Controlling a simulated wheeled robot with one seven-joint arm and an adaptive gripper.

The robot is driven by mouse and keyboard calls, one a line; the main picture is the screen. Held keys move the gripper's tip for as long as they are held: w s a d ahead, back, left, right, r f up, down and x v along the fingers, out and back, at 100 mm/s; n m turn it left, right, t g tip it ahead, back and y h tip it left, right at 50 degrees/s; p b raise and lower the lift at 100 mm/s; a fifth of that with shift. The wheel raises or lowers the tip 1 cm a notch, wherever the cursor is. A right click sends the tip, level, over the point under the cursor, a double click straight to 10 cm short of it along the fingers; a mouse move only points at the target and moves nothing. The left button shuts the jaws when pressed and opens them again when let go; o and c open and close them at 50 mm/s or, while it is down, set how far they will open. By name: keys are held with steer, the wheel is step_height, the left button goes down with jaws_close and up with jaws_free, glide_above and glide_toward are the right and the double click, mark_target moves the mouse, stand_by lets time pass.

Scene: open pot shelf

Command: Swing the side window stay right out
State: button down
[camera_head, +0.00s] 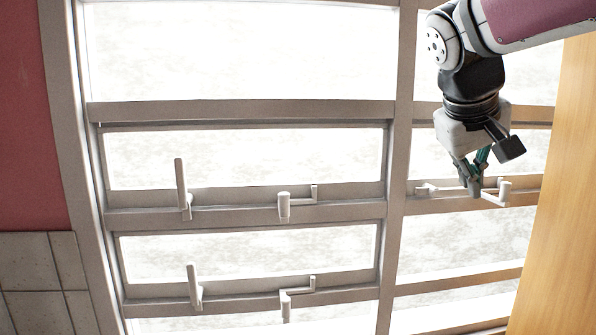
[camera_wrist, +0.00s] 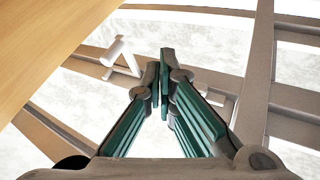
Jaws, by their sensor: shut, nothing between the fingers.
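My gripper (camera_head: 474,190) points down in front of the right-hand side window frame, its green-sided fingers together and empty. In the wrist view the fingertips (camera_wrist: 160,72) meet near the middle. A pale window stay (camera_head: 503,190) sits on that window's rail, just right of the fingertips; its short arm runs behind or beside them. In the wrist view the stay (camera_wrist: 116,51), a stubby post with a thin arm, is left of the fingertips. A second pale fitting (camera_head: 427,188) is left of my gripper. Whether the fingers touch the stay cannot be told.
A wooden panel (camera_head: 556,190) stands close on the right of my gripper. The left window has two rows of pale fittings, including upright levers (camera_head: 181,184) (camera_head: 193,285) and stays (camera_head: 284,206) (camera_head: 287,303). A grey mullion (camera_head: 395,190) separates the windows.

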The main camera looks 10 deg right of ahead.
mark_target(503, 188)
steer(key=shift+w+d+f+p, duration=0.15)
steer(key=shift+d+f+p, duration=0.1)
steer(key=shift+d, duration=0.6)
steer(key=shift+w+d+f+p, duration=0.2)
steer(key=shift+d+f, duration=0.1)
steer(key=shift+d, duration=0.5)
steer(key=shift+w+d+f+p, duration=0.1)
steer(key=shift+d+f+p, duration=0.15)
steer(key=shift+d, duration=0.6)
steer(key=shift+d+n, duration=0.3)
steer(key=shift+n, duration=0.1)
